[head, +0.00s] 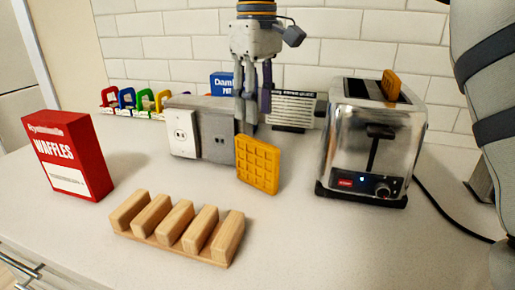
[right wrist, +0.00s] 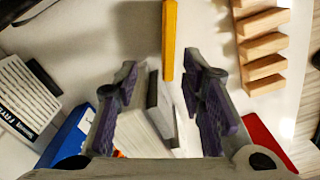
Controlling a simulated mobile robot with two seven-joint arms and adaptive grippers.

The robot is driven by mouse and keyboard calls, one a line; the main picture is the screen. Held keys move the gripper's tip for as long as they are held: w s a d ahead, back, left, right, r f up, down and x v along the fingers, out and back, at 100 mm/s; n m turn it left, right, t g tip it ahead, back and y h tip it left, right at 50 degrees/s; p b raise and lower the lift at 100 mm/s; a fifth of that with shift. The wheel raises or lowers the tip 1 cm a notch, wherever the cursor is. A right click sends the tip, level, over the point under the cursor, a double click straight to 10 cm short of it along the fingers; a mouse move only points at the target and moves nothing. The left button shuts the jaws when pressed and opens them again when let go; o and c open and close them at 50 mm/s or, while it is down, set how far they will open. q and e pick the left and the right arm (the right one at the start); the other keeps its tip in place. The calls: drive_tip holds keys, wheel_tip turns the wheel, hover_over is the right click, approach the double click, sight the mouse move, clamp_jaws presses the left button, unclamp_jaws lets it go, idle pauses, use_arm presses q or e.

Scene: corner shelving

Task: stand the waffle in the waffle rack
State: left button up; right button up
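A square yellow waffle (head: 258,165) appears upright on the counter in the head view, in front of a grey box. In the right wrist view the waffle (right wrist: 169,40) shows edge-on as a narrow strip. The wooden waffle rack (head: 180,228), with several upright blocks and slots between them, stands empty at the front left; the rack also shows in the right wrist view (right wrist: 262,48). My right gripper (head: 246,120) points down behind and above the waffle. Its purple-padded fingers (right wrist: 160,78) are apart, with the waffle beyond their tips, not gripped. My left gripper is not in view.
A chrome toaster (head: 370,140) stands right, with another waffle (head: 391,86) sticking out on top. A grey outlet box (head: 217,136) is behind the waffle. A red waffles box (head: 70,155) stands left. Coloured racks and a blue box (head: 221,84) are behind.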

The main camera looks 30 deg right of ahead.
hover_over(257, 186)
drive_tip(key=w, duration=0.1)
drive_tip(key=f, duration=1.1)
drive_tip(key=shift+d+f+p, duration=0.3)
drive_tip(key=shift+f+p, duration=0.05)
drive_tip(key=shift+p, duration=0.05)
clamp_jaws()
